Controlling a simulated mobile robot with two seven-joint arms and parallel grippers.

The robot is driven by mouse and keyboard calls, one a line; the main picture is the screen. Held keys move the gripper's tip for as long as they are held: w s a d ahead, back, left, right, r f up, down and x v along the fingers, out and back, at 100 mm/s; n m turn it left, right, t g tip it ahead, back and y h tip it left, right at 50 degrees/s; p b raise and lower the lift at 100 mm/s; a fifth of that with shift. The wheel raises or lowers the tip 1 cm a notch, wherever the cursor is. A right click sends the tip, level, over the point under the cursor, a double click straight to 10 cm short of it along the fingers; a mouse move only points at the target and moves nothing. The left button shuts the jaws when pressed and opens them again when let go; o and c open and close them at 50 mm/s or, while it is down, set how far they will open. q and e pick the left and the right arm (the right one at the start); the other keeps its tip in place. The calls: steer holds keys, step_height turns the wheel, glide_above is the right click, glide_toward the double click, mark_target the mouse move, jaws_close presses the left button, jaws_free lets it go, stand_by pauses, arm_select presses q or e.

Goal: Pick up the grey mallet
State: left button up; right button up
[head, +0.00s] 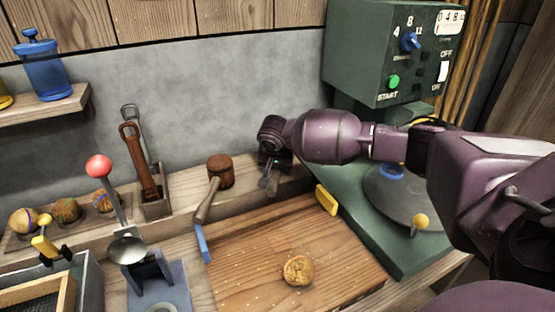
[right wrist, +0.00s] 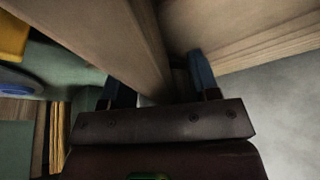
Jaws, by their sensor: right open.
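I cannot pick out a grey mallet with certainty in either view; my right gripper and arm hide part of the ledge. My right gripper (head: 269,178) is open, low over the back ledge (head: 245,190), right of a brown wooden cylinder (head: 220,171). In the right wrist view, its fingers (right wrist: 160,82) stand apart, with a long grey-brown bar or edge (right wrist: 95,40) running between or past them. I cannot tell whether they touch it or what it is. My left gripper is not in view.
The wooden board (head: 240,275) carries a round tan piece (head: 298,269). A yellow block (head: 327,200) lies by the green machine (head: 378,60).

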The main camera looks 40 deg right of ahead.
steer(key=shift+r, duration=0.25)
steer(key=c, duration=0.9)
jaws_close()
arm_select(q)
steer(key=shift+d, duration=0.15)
